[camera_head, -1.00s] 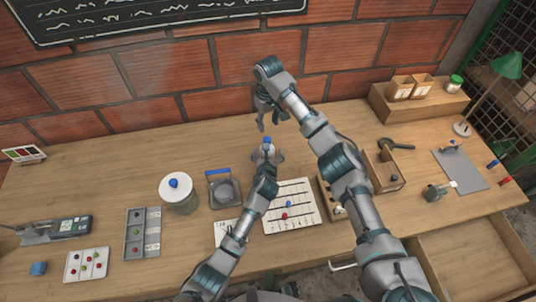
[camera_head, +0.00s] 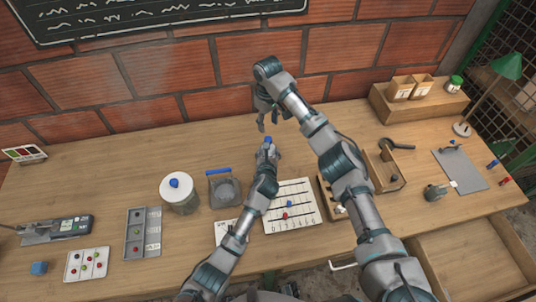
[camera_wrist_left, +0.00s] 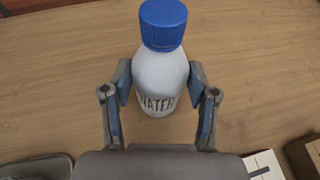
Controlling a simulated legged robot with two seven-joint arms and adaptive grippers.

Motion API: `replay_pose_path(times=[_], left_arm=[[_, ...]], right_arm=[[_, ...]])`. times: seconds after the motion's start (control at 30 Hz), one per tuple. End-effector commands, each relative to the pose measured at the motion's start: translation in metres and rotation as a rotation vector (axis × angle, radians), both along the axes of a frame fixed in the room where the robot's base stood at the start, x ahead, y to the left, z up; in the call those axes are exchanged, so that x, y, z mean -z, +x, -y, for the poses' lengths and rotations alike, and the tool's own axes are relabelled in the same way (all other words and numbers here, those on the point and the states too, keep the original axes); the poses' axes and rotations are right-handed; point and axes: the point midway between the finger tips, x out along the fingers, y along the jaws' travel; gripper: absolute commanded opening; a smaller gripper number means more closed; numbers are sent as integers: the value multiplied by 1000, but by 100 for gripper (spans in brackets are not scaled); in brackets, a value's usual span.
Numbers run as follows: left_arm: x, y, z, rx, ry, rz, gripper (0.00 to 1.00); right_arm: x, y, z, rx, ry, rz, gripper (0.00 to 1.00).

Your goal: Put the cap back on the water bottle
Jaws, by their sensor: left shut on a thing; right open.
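The water bottle (camera_wrist_left: 160,78) is white with the word WATER on its side and stands upright on the table. The blue cap (camera_wrist_left: 163,24) sits on top of its neck; I cannot tell how tightly. In the head view the cap (camera_head: 267,140) shows just above my left gripper (camera_head: 268,152), which hides most of the bottle. In the left wrist view my left gripper (camera_wrist_left: 160,100) has one finger on each side of the bottle and is shut on it. My right gripper (camera_head: 266,118) is open and empty, pointing down above and behind the cap.
Wooden trays are beyond my right arm. The table's back left is clear.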

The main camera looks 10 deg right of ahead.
Motion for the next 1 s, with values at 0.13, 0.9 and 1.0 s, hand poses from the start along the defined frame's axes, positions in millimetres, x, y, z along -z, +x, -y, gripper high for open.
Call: replay_pose_path(times=[0.13, 0.9, 1.0], left_arm=[[1, 0, 0, 0, 0, -2, 0], [2, 0, -2, -2, 2, -4, 0], [2, 0, -2, -1, 3, -3, 0]], right_arm=[[-1, 1, 1, -287, -4, 2, 50], [0, 1, 1, -1064, 1, -1, 50], [2, 1, 1, -1063, 1, -1, 50]])
